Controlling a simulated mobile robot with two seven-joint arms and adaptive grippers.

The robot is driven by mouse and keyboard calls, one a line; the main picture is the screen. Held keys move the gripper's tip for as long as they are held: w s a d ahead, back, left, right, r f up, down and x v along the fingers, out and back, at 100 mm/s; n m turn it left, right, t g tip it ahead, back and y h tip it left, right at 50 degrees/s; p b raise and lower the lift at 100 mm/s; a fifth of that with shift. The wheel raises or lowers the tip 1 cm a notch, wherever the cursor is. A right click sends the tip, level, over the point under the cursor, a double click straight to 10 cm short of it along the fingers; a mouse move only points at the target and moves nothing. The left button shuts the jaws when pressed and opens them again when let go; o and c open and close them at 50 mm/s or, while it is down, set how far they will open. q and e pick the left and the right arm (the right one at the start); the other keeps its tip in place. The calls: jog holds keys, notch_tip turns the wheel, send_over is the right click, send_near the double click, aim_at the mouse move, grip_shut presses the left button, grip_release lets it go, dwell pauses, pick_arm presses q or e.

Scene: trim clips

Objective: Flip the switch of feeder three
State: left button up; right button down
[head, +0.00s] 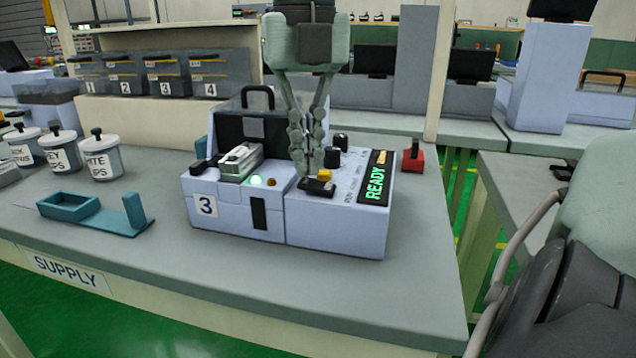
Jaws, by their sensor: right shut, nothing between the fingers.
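My right gripper (309,170) points down just above this switch, shut and empty. I cannot tell whether the tips touch the switch. A green light (256,181) glows on the feeder, and its display (375,180) reads READY in green. My left gripper is not in view.
A teal holder (85,212) and white lidded jars (101,158) stand to the left. A red block with a black lever (413,158) stands right of the feeder. Numbered bins (165,77) line the back. The front of the bench is clear.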

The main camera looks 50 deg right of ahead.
aim_at(307, 181)
jog(key=shift+f+b, duration=0.6)
jog(key=shift+f, duration=0.15)
jog(key=shift+r, duration=0.1)
notch_tip(307, 181, up, 4)
jog(key=p, duration=0.3)
jog(key=shift+r+p, duration=0.2)
jog(key=shift+p, duration=0.1)
jog(key=shift+r+p, duration=0.5)
jog(key=shift+r, duration=0.75)
